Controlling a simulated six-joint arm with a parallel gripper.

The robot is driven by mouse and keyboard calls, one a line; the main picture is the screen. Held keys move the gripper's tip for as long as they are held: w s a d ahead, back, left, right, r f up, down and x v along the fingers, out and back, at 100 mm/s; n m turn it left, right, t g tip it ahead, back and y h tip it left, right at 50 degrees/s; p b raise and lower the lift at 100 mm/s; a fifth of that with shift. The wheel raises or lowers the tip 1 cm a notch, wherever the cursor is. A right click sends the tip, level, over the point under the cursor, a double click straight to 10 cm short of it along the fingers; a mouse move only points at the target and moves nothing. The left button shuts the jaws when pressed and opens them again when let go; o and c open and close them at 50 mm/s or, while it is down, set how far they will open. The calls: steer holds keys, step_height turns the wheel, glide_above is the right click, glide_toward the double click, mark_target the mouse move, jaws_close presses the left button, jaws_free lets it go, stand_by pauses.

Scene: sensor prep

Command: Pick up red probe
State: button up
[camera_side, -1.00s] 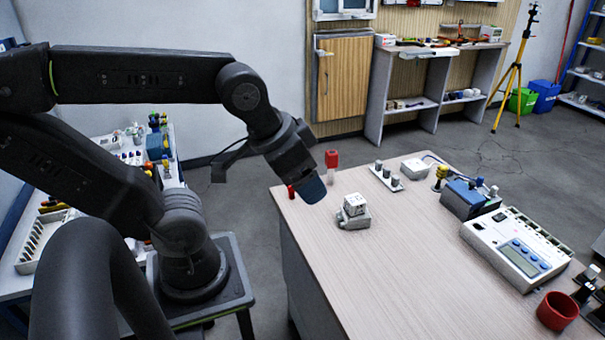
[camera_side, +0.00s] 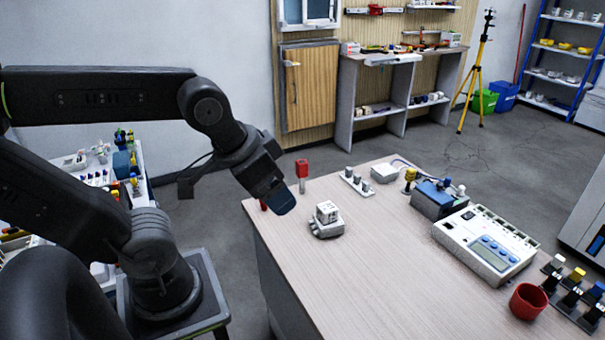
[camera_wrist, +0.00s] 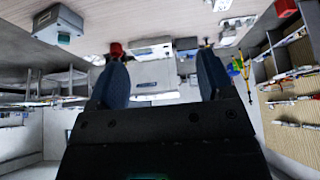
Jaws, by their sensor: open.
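A red-topped upright piece (camera_side: 302,168) with a pale lower part stands near the table's far left edge in the side view; it looks like the red probe. A smaller red bit (camera_side: 263,205) shows just left of my gripper, mostly hidden. My gripper (camera_side: 280,201) hangs tilted over the table's left edge, in front of and left of the red-topped piece, apart from it. In the wrist view, my gripper (camera_wrist: 162,78) has its two blue fingers spread with nothing held between them. A dark red block (camera_wrist: 285,7) shows at the top right there.
A grey block with a white cube (camera_side: 327,218) stands right of my gripper. Behind are a rack of grey knobs (camera_side: 357,181) and a white box (camera_side: 384,173). A blue device (camera_side: 437,198), a white meter (camera_side: 485,240) and a red cup (camera_side: 528,301) stand further right. The table's front middle is clear.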

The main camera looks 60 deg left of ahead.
steer(key=shift+c, duration=0.3)
steer(key=shift+c, duration=0.5)
steer(key=m+g+y, duration=0.4)
steer(key=m+g, duration=0.1)
steer(key=m, duration=1.4)
glide_above(302, 162)
steer(key=d, duration=0.5)
step_height(302, 162, down, 10)
steer(key=r, duration=0.1)
steer(key=shift+m, duration=0.3)
steer(key=x, duration=0.9)
steer(key=shift+s+a, duration=0.1)
steer(key=shift+s, duration=0.3)
steer(key=shift+y, duration=0.3)
steer(key=shift+x, duration=2.85)
steer(key=shift+a, duration=0.15)
